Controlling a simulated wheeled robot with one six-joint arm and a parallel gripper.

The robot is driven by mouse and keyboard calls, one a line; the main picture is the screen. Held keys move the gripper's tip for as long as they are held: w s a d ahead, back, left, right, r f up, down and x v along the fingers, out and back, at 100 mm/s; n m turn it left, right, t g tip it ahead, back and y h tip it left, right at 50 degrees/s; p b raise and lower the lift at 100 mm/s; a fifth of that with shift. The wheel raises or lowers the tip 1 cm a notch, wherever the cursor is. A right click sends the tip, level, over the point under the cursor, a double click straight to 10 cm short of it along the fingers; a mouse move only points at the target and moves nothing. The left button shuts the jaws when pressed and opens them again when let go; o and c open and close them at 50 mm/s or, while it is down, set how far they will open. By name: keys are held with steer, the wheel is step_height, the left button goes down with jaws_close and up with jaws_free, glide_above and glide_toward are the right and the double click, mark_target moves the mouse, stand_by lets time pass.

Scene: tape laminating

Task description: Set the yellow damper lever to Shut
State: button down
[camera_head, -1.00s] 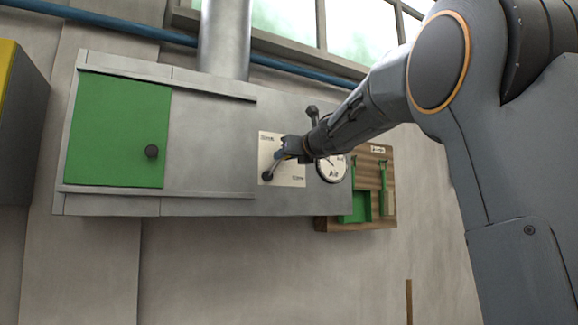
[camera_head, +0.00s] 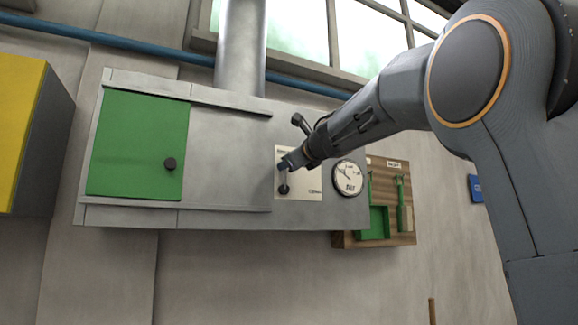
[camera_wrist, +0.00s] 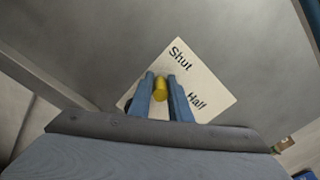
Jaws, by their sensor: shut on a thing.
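The white damper plate (camera_head: 312,178) is on the front of the grey metal hood. In the wrist view the plate (camera_wrist: 213,92) reads "Shut" at its upper corner and "Half" farther down. The damper lever runs up from a dark round hub (camera_head: 284,189) at the plate's lower left and stands nearly upright, toward the upper-left label. Its yellow grip (camera_wrist: 160,83) is between the blue fingers of my gripper (camera_wrist: 161,95), which are shut on it. In the head view my gripper (camera_head: 289,163) covers the yellow grip and part of the plate.
A round dial gauge (camera_head: 348,178) is right of the plate. A dark knobbed lever (camera_head: 299,120) sticks out above my gripper. A green door (camera_head: 137,145) is at left. A wooden board with green parts (camera_head: 405,232) is at lower right.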

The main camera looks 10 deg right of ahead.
steer(key=shift+d+f, duration=0.1)
steer(key=shift+f, duration=0.1)
steer(key=c, duration=1.7)
jaws_free()
steer(key=shift+w, duration=0.1)
steer(key=shift+r, duration=0.1)
steer(key=shift+s, duration=0.4)
steer(key=b+v, duration=0.2)
steer(key=v, duration=0.5)
steer(key=shift+s, duration=0.1)
